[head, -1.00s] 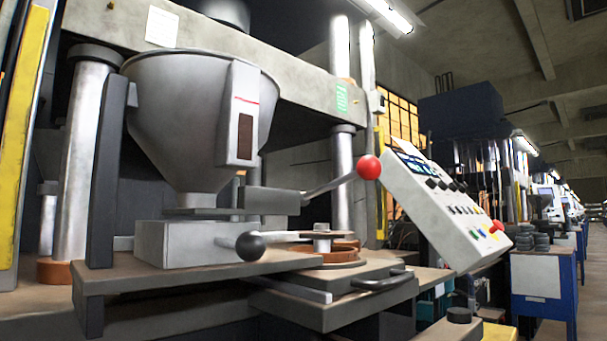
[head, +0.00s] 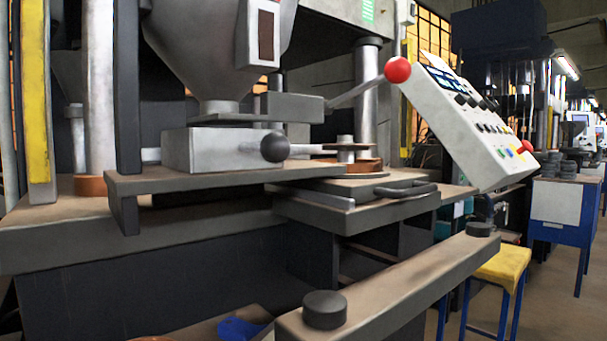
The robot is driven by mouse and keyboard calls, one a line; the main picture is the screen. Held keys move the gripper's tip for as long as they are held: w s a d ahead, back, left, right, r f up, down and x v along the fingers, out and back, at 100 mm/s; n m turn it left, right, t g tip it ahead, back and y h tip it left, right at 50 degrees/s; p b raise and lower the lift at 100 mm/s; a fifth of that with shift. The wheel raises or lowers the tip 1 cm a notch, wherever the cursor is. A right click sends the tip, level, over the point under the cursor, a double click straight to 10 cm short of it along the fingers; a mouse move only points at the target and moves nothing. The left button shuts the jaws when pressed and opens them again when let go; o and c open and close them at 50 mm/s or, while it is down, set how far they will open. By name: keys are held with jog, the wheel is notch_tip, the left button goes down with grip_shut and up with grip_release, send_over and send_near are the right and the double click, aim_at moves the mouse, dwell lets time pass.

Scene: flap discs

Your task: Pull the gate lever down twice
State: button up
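The lever with a red ball knob (head: 397,70) sticks out to the right and upward from a grey block (head: 290,107) under the hopper. The grey metal hopper (head: 205,45) stands above it, its top cut off by the picture edge. A second handle with a black ball knob (head: 275,148) sits lower, in front of a pale grey box (head: 205,150). Which of the two is the gate lever is not labelled. The red-knobbed lever points up at a slant. My gripper is not in view.
A slanted control panel (head: 470,120) stands close right of the red knob. A drawer-like plate with a dark handle (head: 405,190) juts out below. A beam with black round caps (head: 325,309) crosses the foreground. A yellow stool (head: 503,265) stands at right.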

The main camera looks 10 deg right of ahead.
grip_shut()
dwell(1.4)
